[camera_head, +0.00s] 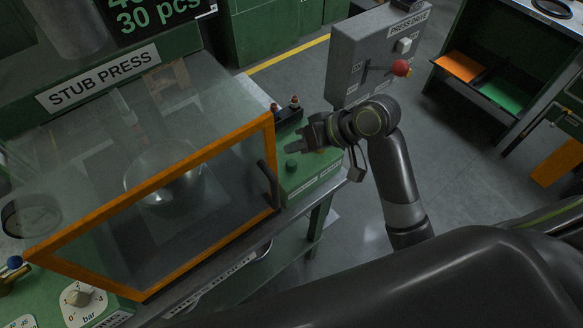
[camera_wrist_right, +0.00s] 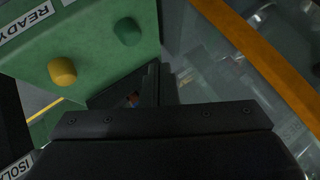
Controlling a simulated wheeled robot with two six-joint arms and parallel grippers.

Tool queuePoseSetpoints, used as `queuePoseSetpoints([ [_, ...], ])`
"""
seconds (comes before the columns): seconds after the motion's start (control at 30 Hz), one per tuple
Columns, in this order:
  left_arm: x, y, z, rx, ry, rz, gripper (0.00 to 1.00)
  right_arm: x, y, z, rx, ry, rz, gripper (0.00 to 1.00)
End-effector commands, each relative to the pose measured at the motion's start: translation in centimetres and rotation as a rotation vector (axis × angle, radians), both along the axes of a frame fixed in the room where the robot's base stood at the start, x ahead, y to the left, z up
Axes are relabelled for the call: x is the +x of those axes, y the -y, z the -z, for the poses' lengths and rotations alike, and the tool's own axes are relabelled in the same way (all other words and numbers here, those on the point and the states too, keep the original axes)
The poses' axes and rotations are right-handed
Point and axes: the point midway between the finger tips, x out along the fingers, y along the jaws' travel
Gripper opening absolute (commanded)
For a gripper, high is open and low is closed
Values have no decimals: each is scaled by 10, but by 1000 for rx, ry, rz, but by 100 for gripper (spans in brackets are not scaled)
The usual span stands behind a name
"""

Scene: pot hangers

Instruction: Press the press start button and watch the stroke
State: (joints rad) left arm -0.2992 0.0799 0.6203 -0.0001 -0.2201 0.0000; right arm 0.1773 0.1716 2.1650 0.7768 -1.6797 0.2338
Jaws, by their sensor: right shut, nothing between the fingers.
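A green control box (camera_head: 318,180) stands at the right end of the stub press. It carries a dark green button (camera_head: 291,166), which also shows in the wrist view (camera_wrist_right: 127,31). A yellow button or lamp (camera_wrist_right: 62,70) sits beside it, near a label reading READY. The label by the green button is not legible. My right gripper (camera_head: 294,148) is shut and empty, just above and behind the green button, apart from it as far as I can tell. The stub press has an orange-framed clear guard (camera_head: 150,190), with a shiny metal pot (camera_head: 165,180) behind it. My left gripper is out of view.
A dark handle (camera_head: 268,185) sticks out from the guard beside the control box. A pressure knob (camera_head: 82,296) is at lower left. Floor at right is partly clear.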

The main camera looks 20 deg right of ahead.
Motion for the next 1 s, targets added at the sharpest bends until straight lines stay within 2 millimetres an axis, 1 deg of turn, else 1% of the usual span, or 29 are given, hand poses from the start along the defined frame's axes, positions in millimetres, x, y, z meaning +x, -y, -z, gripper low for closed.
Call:
queuePoseSetpoints([
  [0.03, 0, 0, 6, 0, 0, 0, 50, -1, 0, 11, 2, -5, 1, 0],
  [0.2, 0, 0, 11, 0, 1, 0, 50, 0, 0, 22, 1, -3, 1, 0],
  [1.0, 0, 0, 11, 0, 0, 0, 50, 0, 0, 23, 1, -3, 0, 0],
])
